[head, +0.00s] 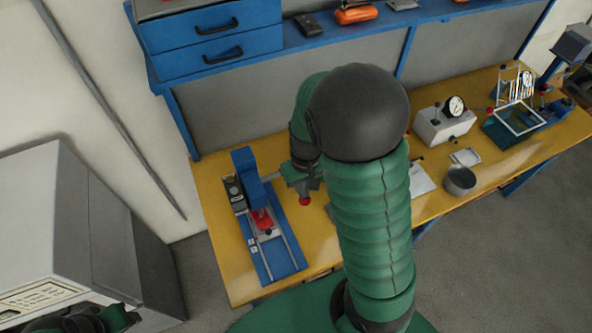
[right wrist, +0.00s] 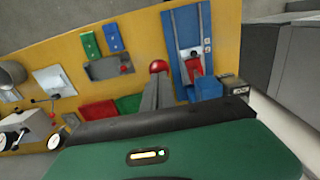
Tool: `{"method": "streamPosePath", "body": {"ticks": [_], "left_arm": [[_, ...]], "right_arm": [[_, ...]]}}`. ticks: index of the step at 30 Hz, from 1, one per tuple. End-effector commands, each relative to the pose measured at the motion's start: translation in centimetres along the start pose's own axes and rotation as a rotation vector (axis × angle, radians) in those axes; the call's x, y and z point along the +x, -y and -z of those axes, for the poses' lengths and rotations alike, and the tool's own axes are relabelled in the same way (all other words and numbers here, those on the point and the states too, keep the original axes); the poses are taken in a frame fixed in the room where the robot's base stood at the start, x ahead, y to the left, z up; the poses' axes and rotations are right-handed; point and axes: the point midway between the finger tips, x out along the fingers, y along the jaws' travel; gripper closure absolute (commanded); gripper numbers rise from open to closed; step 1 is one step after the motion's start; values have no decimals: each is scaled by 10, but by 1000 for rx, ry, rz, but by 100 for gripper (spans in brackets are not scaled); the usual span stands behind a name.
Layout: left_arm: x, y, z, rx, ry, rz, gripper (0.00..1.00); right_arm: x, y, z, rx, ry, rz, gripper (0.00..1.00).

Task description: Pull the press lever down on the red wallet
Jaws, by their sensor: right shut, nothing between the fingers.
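The blue press (head: 243,165) stands at the left end of the yellow bench, on a long blue base with rails. The red wallet (head: 262,221) lies on it below the head; it also shows in the right wrist view (right wrist: 194,67). A grey lever bar (head: 272,176) reaches right from the press, and a red knob (head: 304,201) shows just below my right gripper (head: 304,187). In the right wrist view, the knob (right wrist: 158,67) is at the tips of the shut, empty fingers; contact is unclear. Dark green parts at the lower left may be my left arm; its jaws are unclear.
Blue drawers (head: 215,36) and a shelf overhang the back. A light grey cabinet (head: 85,215) stands left.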

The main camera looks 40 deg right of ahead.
Motion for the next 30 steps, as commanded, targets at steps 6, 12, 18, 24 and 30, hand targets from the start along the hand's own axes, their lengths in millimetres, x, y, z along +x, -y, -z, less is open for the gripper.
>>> {"method": "streamPosePath", "body": {"ticks": [6, 12, 18, 24, 30], "left_arm": [[-33, 0, 8, 0, 0, 0, 55], [-56, 0, 13, 0, 0, 0, 55], [-67, 0, 16, 0, 0, 0, 55], [-65, 0, 15, 0, 0, 0, 55], [-65, 0, 15, 0, 0, 0, 55]], "right_arm": [[-36, 0, 10, 0, 1, 0, 100], [-64, 0, 20, -1, 1, 1, 100], [-77, 0, 27, 0, 1, 0, 100], [-75, 0, 27, 0, 1, 0, 100], [-75, 0, 27, 0, 0, 0, 100]]}}
